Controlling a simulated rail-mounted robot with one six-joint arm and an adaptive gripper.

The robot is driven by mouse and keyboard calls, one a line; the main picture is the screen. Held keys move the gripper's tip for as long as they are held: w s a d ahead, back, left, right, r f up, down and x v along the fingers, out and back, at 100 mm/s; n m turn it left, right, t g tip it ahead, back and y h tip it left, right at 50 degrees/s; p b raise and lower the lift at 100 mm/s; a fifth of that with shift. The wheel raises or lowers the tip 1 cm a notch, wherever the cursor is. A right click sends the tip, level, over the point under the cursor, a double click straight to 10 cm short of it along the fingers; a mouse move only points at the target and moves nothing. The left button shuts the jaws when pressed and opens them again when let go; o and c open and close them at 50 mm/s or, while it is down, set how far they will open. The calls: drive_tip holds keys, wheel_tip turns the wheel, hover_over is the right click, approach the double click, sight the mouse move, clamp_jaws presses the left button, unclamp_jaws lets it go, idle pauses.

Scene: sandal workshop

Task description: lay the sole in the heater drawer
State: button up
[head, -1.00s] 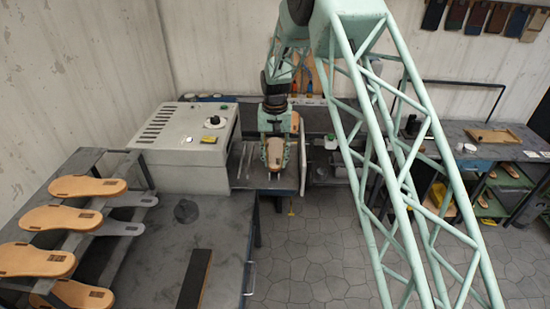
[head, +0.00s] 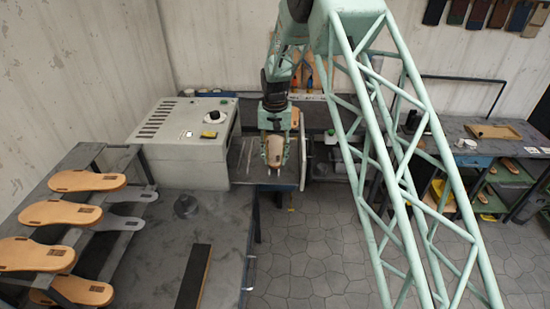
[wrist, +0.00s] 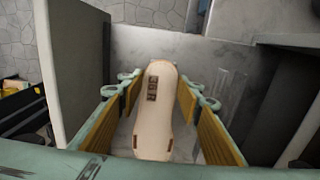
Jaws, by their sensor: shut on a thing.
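My gripper (head: 275,155) is shut on a tan sole (head: 276,146) and points down over the open heater drawer (head: 240,174). In the wrist view the sole (wrist: 157,120) lies lengthwise between the yellow-padded fingers and shows a dark "36 R" mark. The pale drawer floor (wrist: 215,75) shows beneath it. I cannot tell whether the sole touches that floor. The heater (head: 190,165) is a light grey box to the left of the drawer, with vents and a knob on top.
A rack at the left holds several tan soles (head: 45,213).

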drive_tip(key=shift+f, duration=0.15)
drive_tip(key=o, duration=0.9)
drive_tip(key=shift+o, duration=0.2)
wheel_tip(320, 180, up, 12)
idle(0.5)
idle(0.4)
